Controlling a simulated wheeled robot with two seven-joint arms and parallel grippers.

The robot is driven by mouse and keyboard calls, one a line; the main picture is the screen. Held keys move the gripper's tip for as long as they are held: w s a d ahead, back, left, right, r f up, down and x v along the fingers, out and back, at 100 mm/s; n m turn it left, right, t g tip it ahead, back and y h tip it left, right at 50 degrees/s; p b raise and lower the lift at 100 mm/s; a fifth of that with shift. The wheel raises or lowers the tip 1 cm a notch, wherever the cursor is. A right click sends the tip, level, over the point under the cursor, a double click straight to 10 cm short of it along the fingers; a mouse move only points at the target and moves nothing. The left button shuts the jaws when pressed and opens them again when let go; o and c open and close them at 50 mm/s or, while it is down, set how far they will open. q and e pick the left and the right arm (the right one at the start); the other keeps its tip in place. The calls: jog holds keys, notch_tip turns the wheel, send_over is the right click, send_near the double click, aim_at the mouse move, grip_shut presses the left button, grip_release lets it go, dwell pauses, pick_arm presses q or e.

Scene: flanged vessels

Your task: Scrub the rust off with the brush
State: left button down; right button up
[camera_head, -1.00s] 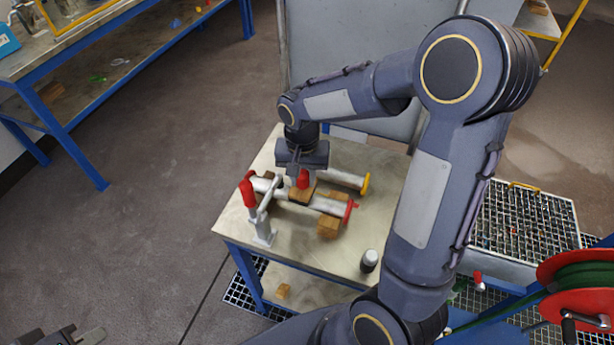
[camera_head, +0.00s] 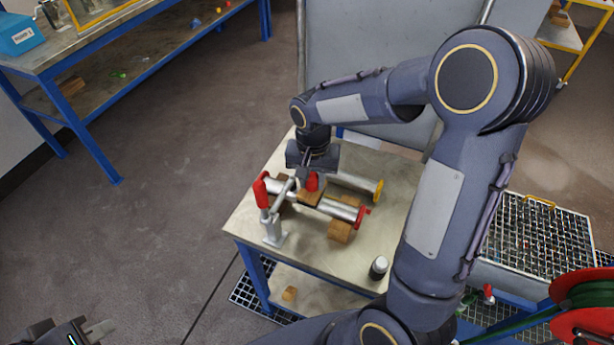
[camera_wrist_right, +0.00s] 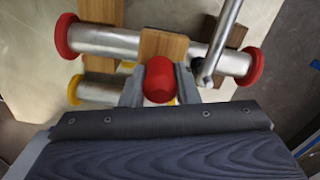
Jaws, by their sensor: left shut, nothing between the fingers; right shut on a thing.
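A silvery vessel with red end flanges (camera_head: 340,209) lies on wooden supports on the table; it also shows in the wrist view (camera_wrist_right: 105,42). My right gripper (camera_head: 312,176) is shut on the red knob of a wooden-backed brush (camera_head: 311,198). In the wrist view the red knob sits between the fingers (camera_wrist_right: 158,85) and the brush's wooden back (camera_wrist_right: 163,46) lies across the vessel's middle. The bristles and any rust under them are hidden. A toggle clamp with a red handle (camera_head: 262,191) reaches over the vessel. My left gripper (camera_head: 98,330) is shut and empty at lower left.
A second vessel with a yellow flange (camera_head: 378,191) lies behind the first. A dark, white-topped container (camera_head: 378,268) stands near the table's front edge (camera_head: 310,262). A red hose reel (camera_head: 588,305) is at lower right. Floor on the left is clear.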

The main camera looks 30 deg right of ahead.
jog(key=shift+s+d+r, duration=0.1)
jog(key=shift+s+d, duration=1.35)
jog(key=shift+s, duration=0.25)
jog(key=shift+w+a, duration=1)
jog(key=shift+w, duration=0.15)
jog(key=shift+w+a, duration=1)
jog(key=shift+w, duration=0.2)
jog(key=shift+s+d+f, duration=0.25)
jog(key=shift+s+d, duration=0.4)
jog(key=shift+s, duration=0.2)
jog(key=shift+s+d, duration=0.75)
jog(key=shift+s, duration=0.1)
jog(key=shift+r, duration=0.1)
notch_tip(320, 180, up, 8)
jog(key=p, duration=0.6)
jog(key=shift+w, duration=0.15)
